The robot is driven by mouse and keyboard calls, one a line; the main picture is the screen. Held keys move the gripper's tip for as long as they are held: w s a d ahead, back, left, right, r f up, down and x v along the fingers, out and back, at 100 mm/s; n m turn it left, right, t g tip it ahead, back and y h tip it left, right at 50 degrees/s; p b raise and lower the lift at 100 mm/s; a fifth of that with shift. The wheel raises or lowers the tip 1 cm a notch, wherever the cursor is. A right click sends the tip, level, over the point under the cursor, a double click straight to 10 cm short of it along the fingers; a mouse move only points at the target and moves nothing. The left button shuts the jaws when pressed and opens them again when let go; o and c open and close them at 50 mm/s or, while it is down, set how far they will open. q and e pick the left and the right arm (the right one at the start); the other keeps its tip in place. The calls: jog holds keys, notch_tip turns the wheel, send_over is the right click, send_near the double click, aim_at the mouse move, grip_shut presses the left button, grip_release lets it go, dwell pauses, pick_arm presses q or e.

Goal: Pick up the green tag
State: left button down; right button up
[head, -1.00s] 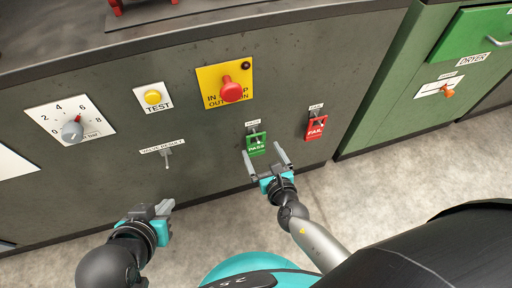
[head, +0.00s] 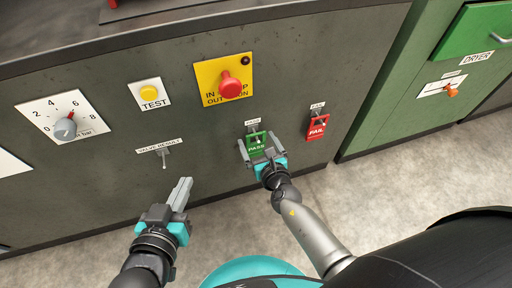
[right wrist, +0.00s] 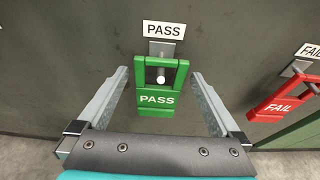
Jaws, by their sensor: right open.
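The green PASS tag (head: 257,149) hangs from a peg on the grey panel, under a small PASS label. In the right wrist view the tag (right wrist: 157,99) hangs upright, with the round peg end showing in its upper opening. My right gripper (head: 257,139) is open, with one finger on each side of the tag. In the right wrist view the gripper (right wrist: 159,73) shows gaps between the tag and both fingers. My left gripper (head: 182,190) is low in front of the panel, away from the tag; its jaw gap is hidden by the viewing angle.
A red FAIL tag (head: 317,128) hangs to the right of the green one. A red push button (head: 230,86), a yellow TEST button (head: 149,93), a dial (head: 66,127) and a valve toggle (head: 164,154) are on the panel.

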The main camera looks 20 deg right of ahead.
jog(key=c, duration=1.3)
pick_arm(q)
jog(key=shift+s+a, duration=0.1)
pick_arm(e)
jog(key=shift+r, duration=0.1)
